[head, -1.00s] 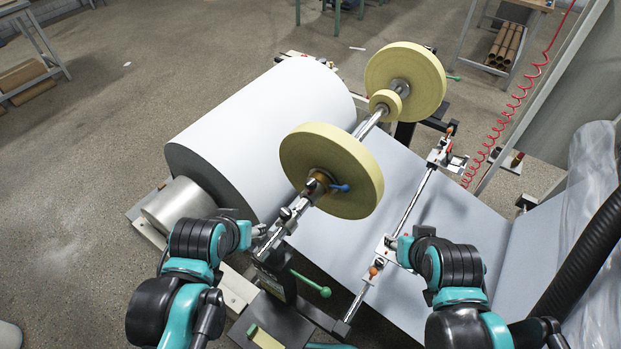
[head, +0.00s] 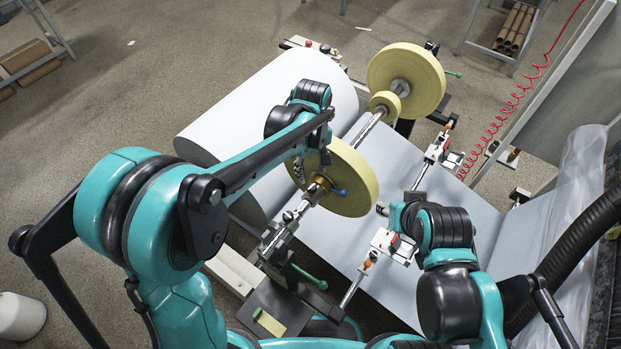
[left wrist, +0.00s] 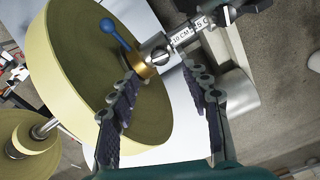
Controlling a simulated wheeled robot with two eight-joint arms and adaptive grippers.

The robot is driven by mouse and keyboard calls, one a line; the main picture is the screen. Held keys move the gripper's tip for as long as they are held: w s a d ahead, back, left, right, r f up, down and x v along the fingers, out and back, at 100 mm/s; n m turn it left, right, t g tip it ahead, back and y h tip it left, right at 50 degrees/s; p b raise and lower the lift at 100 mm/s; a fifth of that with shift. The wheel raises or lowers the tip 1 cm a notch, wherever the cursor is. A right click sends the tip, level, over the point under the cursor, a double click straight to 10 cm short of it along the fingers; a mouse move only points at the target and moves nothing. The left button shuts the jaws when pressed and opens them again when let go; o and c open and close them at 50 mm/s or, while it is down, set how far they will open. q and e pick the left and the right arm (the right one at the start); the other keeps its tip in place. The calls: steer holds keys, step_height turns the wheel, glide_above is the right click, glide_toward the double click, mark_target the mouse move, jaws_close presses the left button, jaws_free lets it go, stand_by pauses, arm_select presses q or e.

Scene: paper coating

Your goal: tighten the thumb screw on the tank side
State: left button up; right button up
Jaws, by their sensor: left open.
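A blue-handled screw (head: 338,191) sticks out of a brass collar (head: 320,183) at the hub of the near yellow disc (head: 350,180). In the left wrist view, the blue handle (left wrist: 116,33) and the brass collar (left wrist: 139,63) lie up and left of centre. My left gripper (head: 312,164) is over the near face of the disc, close to the collar and partly hidden by my arm. Its jaws (left wrist: 158,72) are open and empty, with the left finger in front of the disc. My right gripper (head: 388,226) is by the lower rail; its jaws are unclear.
A steel shaft (head: 368,126) joins the near disc to the far yellow disc (head: 406,80). A large white paper roll (head: 225,120) lies left of the discs. A lower rail with clamp blocks (head: 351,290) crosses the paper sheet. A green-knobbed lever (head: 309,277) stands in front.

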mark_target(312, 187)
arm_select(q)
step_height(312, 187, down, 7)
steer(key=shift+f+b, duration=0.1)
steer(key=shift+b, duration=0.55)
jaws_close()
